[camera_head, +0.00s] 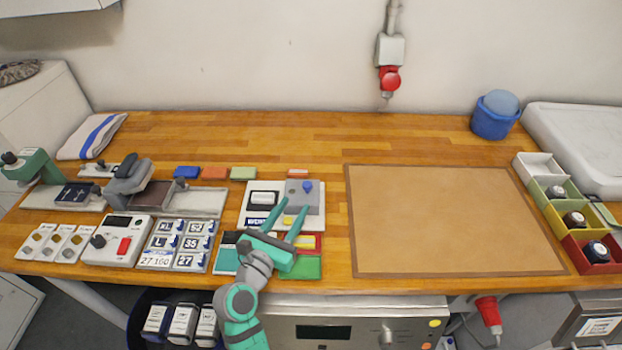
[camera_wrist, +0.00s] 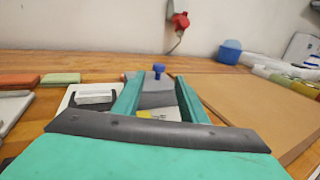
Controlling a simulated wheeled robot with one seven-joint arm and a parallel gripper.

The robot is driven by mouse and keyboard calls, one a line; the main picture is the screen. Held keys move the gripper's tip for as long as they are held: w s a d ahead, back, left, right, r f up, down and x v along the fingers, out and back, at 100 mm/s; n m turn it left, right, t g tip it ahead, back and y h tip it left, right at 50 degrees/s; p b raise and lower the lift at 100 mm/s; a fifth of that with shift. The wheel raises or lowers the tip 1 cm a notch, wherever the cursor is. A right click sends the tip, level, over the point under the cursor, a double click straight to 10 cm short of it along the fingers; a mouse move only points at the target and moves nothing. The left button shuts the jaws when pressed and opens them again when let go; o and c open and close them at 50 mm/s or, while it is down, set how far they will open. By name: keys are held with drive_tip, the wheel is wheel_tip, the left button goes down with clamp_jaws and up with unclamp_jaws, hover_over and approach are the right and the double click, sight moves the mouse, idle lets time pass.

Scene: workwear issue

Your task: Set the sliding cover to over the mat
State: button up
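My gripper (camera_head: 294,204) is open, with its two green fingers apart. It is above the front of a white panel (camera_head: 247,216) that carries a white rocker and a grey plate (camera_head: 314,205) with a blue knob (camera_head: 307,186). In the wrist view the blue knob (camera_wrist: 158,69) shows beyond and between the fingertips (camera_wrist: 157,83), apart from them. A large tan mat (camera_head: 450,220) with a brown border lies to the right. I cannot tell for certain which part is the sliding cover; a grey carriage (camera_head: 129,179) also sits on a pale rail at the left.
Left of my gripper are a white control box (camera_head: 117,240), size-label tiles (camera_head: 180,245) and a green-handled device (camera_head: 32,165). Coloured blocks lie behind the panel. Coloured bins (camera_head: 555,198) and a blue tub (camera_head: 494,122) are at the right. The tan mat is bare.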

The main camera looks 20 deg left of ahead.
sight(305, 188)
drive_tip(key=w, duration=0.6)
drive_tip(key=w+d, duration=0.1)
drive_tip(key=w, duration=0.2)
drive_tip(key=shift+w, duration=0.4)
clamp_jaws()
